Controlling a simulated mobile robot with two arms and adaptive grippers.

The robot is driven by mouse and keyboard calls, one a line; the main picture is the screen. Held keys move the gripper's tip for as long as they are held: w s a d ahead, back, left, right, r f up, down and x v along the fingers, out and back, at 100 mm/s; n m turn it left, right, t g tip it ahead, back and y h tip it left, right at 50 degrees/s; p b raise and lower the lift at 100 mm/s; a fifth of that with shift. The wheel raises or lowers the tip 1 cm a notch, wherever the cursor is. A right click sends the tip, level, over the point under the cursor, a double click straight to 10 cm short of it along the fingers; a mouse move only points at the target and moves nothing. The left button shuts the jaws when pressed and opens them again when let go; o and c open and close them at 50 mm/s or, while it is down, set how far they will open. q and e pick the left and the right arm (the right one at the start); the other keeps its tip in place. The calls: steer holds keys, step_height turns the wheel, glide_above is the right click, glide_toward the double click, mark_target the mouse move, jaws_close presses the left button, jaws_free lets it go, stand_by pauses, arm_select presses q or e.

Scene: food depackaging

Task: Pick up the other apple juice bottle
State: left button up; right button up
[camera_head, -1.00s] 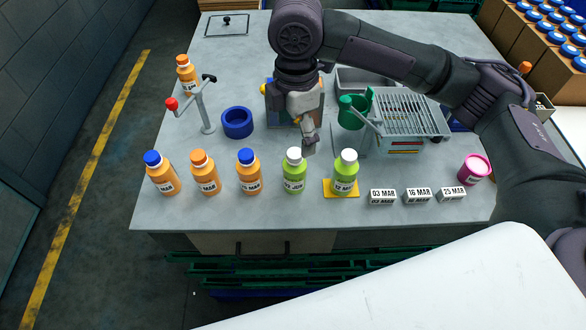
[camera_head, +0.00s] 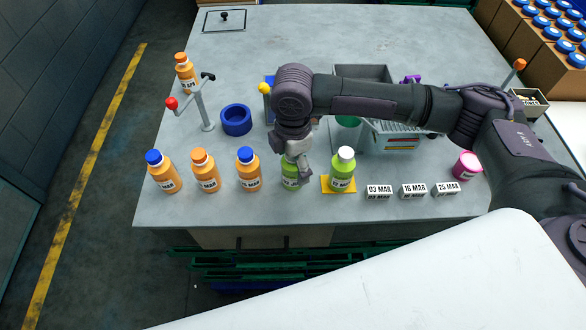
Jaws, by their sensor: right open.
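Two green apple juice bottles stand upright near the table's front edge. One green bottle (camera_head: 289,182) is partly hidden behind my right gripper, and its white cap is mostly covered. The other green bottle (camera_head: 342,180) has a white cap and stands on a yellow square mat (camera_head: 327,190), just right of the gripper. My right gripper (camera_head: 295,172) is open, pointing down at the upper part of the left green bottle. Whether its fingers touch the bottle cannot be told. My left gripper is not in view.
Several orange bottles (camera_head: 206,172) stand left of the green ones, and one more (camera_head: 186,74) stands farther back.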

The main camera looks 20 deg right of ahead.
steer(key=c, duration=1.4)
steer(key=shift+r, duration=0.1)
